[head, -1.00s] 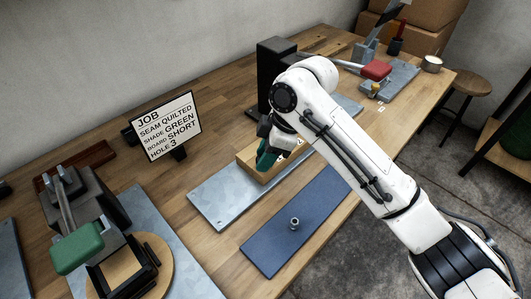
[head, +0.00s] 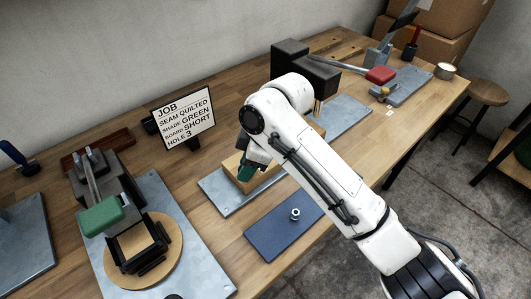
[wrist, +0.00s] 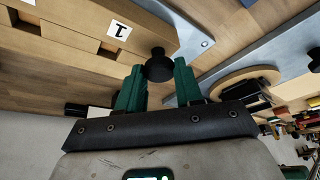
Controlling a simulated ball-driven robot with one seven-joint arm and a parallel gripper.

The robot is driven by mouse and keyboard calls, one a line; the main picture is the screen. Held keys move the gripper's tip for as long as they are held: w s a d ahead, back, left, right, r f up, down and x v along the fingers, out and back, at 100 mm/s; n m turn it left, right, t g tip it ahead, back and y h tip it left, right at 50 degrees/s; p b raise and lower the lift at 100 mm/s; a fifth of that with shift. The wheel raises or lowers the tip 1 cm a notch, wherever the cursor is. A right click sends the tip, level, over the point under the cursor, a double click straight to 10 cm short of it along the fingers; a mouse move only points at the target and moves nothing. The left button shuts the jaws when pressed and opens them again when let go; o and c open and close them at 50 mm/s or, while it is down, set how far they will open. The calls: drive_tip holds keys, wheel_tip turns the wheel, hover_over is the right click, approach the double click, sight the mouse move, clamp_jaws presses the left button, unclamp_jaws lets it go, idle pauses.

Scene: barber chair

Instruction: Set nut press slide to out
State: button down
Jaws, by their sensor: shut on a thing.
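The nut press slide is a pale wooden block (head: 233,164) on a grey metal plate (head: 216,195) in the head view. Its left end lies near the plate's left end. In the wrist view the slide (wrist: 85,22) shows a label reading 1 and square pockets. A round black knob (wrist: 159,66) sits at its end. My green-fingered gripper (wrist: 159,85) is shut on this knob, one finger on each side. In the head view my gripper (head: 247,170) is at the slide's front, partly hidden by my arm. The black press body (head: 305,72) stands at the back; my arm hides the slide's far part.
A job sign (head: 186,119) stands behind, to the left. A green-handled press (head: 95,215) with a round wooden base is at left. A blue mat (head: 280,235) with a small metal nut lies in front. A red-handled lever press (head: 380,75) stands at the far right.

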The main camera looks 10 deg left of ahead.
drive_tip(key=s+a, duration=0.1)
drive_tip(key=s+a+p, duration=0.1)
drive_tip(key=s, duration=0.1)
drive_tip(key=shift+s+a+r, duration=0.1)
drive_tip(key=shift+s+a, duration=0.15)
drive_tip(key=shift+a, duration=0.15)
drive_tip(key=shift+s+a, duration=0.1)
drive_tip(key=c, duration=0.8)
unclamp_jaws()
drive_tip(key=shift+s, duration=0.1)
drive_tip(key=shift+o, duration=0.2)
drive_tip(key=v, duration=1)
drive_tip(key=shift+r, duration=0.25)
